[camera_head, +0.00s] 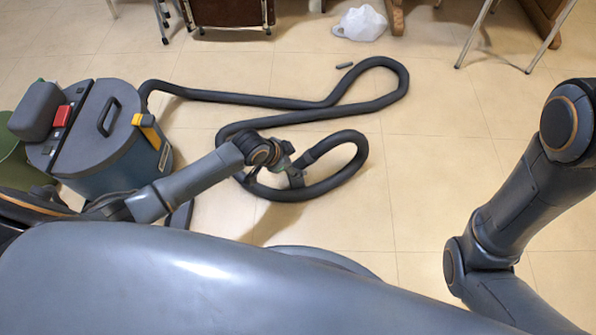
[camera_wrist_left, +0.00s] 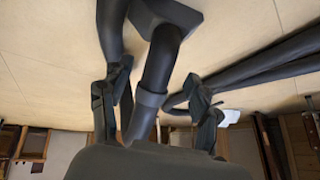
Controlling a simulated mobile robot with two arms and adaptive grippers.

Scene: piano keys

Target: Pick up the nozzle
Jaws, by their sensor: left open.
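The dark nozzle at the end of the hose lies on the tiled floor, partly hidden by my left gripper (camera_head: 292,172) in the head view. In the left wrist view, the nozzle's dark tube (camera_wrist_left: 160,62), with a lighter grey collar, runs between the two fingers of my left gripper (camera_wrist_left: 156,78). A wider dark piece shows at its top. The fingers are open, one on each side of the tube, with a gap visible on the right. I cannot tell whether the left finger touches. My right gripper is out of view; only its arm shows at the right.
The ribbed hose (camera_head: 370,98) loops across the floor from the blue-grey vacuum cleaner (camera_head: 105,130) at left. Furniture legs stand at the back. The floor right of the loops is clear.

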